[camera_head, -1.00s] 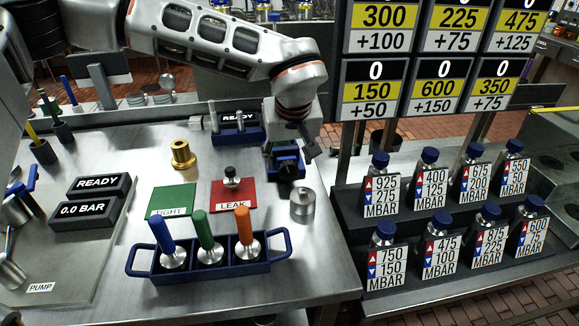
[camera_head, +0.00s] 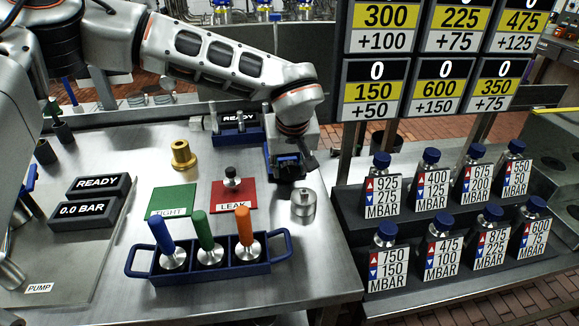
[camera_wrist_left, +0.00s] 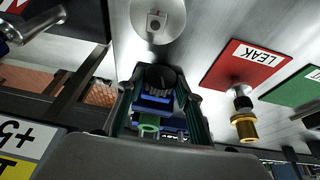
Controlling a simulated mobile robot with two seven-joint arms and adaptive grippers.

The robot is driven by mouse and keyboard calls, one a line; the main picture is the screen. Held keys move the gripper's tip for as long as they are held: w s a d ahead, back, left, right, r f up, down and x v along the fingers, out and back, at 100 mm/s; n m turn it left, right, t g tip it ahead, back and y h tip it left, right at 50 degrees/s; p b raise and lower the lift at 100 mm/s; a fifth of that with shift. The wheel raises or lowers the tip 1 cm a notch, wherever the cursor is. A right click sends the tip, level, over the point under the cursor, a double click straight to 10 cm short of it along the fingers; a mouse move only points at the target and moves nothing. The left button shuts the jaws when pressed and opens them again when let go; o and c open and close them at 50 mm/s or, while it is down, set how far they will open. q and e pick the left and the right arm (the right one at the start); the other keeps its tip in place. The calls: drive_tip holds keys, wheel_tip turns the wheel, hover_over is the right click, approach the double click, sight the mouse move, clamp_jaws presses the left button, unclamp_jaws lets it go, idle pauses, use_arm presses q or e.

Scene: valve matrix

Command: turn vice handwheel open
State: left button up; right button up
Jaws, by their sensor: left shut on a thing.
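The blue vice (camera_head: 275,160) stands at the right part of the table, behind the silver knobbed cylinder, mostly covered by my left gripper (camera_head: 289,172). In the left wrist view the vice's dark round handwheel (camera_wrist_left: 160,77) sits between the two fingers of my left gripper (camera_wrist_left: 160,95), with the blue vice body (camera_wrist_left: 152,104) and a green ring (camera_wrist_left: 149,122) beyond it. The left gripper is shut on the handwheel. How far the wheel is turned cannot be told. My right gripper is not in view.
The silver cylinder (camera_head: 303,207) stands close in front of the gripper. A red LEAK plate (camera_head: 243,199) with a small part, a green plate (camera_head: 176,197), a brass fitting (camera_head: 183,155) and a blue tool rack (camera_head: 266,267) are nearby. Bottle racks (camera_head: 350,212) stand right.

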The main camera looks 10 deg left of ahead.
use_arm(q)
drive_tip(key=shift+a, duration=0.1)
drive_tip(key=shift+s+a+t+h, duration=0.15)
drive_tip(key=shift+t+h, duration=0.15)
drive_tip(key=shift+h, duration=0.5)
drive_tip(key=h, duration=0.1)
drive_tip(key=n+t+h+b, duration=0.1)
drive_tip(key=shift+a+f+h+b, duration=0.25)
drive_tip(key=shift+f+h+b, duration=0.05)
drive_tip(key=shift+f, duration=0.05)
drive_tip(key=shift+s+a+t+h+b, duration=0.1)
drive_tip(key=shift+t+h+b, duration=0.5)
drive_tip(key=shift+h+b, duration=0.2)
drive_tip(key=shift+r+n, duration=0.1)
drive_tip(key=shift+n, duration=0.2)
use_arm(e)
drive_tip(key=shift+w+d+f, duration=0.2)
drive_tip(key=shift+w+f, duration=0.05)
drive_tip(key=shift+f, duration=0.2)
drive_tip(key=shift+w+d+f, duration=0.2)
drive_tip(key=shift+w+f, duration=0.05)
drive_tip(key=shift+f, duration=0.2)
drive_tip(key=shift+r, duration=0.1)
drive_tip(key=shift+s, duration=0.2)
